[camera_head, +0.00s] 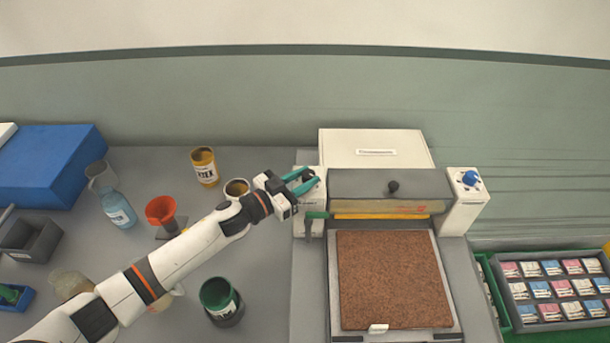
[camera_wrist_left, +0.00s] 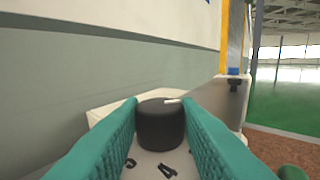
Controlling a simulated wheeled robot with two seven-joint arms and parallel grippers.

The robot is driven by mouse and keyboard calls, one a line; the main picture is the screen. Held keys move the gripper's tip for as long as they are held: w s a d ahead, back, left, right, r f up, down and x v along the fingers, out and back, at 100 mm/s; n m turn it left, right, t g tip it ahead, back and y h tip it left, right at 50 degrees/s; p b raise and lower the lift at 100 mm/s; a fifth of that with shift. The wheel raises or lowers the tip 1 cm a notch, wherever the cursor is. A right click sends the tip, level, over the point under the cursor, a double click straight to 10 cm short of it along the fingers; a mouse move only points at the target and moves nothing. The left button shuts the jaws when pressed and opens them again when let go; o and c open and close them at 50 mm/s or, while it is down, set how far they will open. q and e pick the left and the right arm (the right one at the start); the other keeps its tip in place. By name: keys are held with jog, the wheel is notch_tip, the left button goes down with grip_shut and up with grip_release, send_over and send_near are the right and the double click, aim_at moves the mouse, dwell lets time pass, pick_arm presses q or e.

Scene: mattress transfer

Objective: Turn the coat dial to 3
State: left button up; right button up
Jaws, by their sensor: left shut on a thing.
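In the left wrist view a black round dial knob (camera_wrist_left: 161,124) stands on a white face, between the teal fingers of my left gripper (camera_wrist_left: 160,128), which is shut on it. A short white pointer mark on its top points to the right. A printed 4 shows below the knob, with another digit to its left partly hidden by a finger. In the head view my left gripper (camera_head: 306,182) is at the white box (camera_head: 310,200) on the machine's left side and hides the knob. My right gripper is not in view.
A blue knob (camera_head: 470,178) sits on the machine's right white box. A green-handled lever (camera_head: 316,215) is just below my left gripper. A brown mat (camera_head: 390,278) lies on the machine bed.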

pick_arm(q)
jog(key=m+g+h, duration=0.1)
jog(key=m+g+b, duration=0.1)
jog(key=shift+w+a+f+g+h, duration=0.1)
jog(key=shift+w+a+g+h, duration=0.1)
jog(key=shift+w+g+h, duration=0.15)
jog(key=m+g+b, duration=0.2)
jog(key=g+b, duration=0.1)
jog(key=b, duration=0.1)
jog(key=m+g+h+b, duration=0.1)
jog(key=m+g+b, duration=0.1)
jog(key=g+b, duration=0.2)
jog(key=m+g+h+b, duration=0.1)
jog(key=m+g+b, duration=0.2)
jog(key=g+b, duration=0.1)
jog(key=shift+w+f+b, duration=0.15)
jog(key=shift+w+b, duration=0.15)
jog(key=shift+b, duration=0.35)
jog(key=shift+r+m+g+b, duration=0.25)
jog(key=shift+m+g+b, duration=0.25)
jog(key=shift+g+b, duration=0.1)
jog(key=o, duration=1)
jog(key=shift+c, duration=0.2)
